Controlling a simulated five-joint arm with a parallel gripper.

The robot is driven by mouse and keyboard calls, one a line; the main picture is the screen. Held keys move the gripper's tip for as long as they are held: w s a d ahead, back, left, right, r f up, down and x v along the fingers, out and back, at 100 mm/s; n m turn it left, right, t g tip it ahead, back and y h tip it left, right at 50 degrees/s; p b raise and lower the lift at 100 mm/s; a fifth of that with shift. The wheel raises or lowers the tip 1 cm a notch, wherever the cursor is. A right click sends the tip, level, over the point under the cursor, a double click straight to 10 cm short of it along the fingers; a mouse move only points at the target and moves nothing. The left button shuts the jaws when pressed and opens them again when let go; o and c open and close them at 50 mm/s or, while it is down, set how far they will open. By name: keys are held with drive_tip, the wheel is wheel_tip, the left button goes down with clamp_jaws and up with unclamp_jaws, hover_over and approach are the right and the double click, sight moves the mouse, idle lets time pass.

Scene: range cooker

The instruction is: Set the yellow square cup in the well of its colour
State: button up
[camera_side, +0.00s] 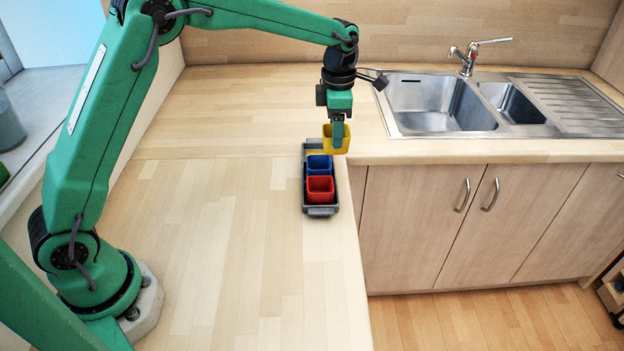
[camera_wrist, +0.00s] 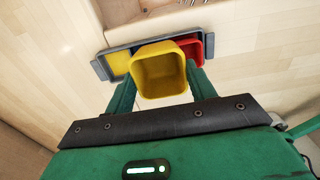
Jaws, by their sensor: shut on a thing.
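The yellow square cup (camera_side: 344,140) is in my gripper (camera_side: 338,132), held over the far end of the grey tray (camera_side: 320,211). In the wrist view the yellow cup (camera_wrist: 161,73) sits between the fingers of my gripper (camera_wrist: 158,92), its open top facing the camera. The yellow well (camera_wrist: 119,62) shows to the left of the cup in the wrist view, and I see no cup in it. In the side view the held cup and gripper partly hide that well. I cannot tell whether the cup touches the tray.
A blue cup (camera_side: 319,165) stands in the tray's middle. A red cup (camera_side: 320,189) stands at its near end. The tray lies near the right edge of the wooden worktop (camera_side: 240,230), which is clear to the left. A steel sink (camera_side: 430,105) is at the back right.

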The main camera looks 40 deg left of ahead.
approach(318, 139)
drive_tip(key=s+d+f, duration=0.2)
drive_tip(key=s+d, duration=0.2)
drive_tip(key=shift+s+a, duration=0.1)
drive_tip(key=shift+a, duration=0.1)
drive_tip(key=shift+f, duration=0.1)
drive_tip(key=shift+f, duration=1.9)
drive_tip(key=shift+f, duration=0.1)
drive_tip(key=o, duration=0.7)
drive_tip(key=shift+c, duration=0.2)
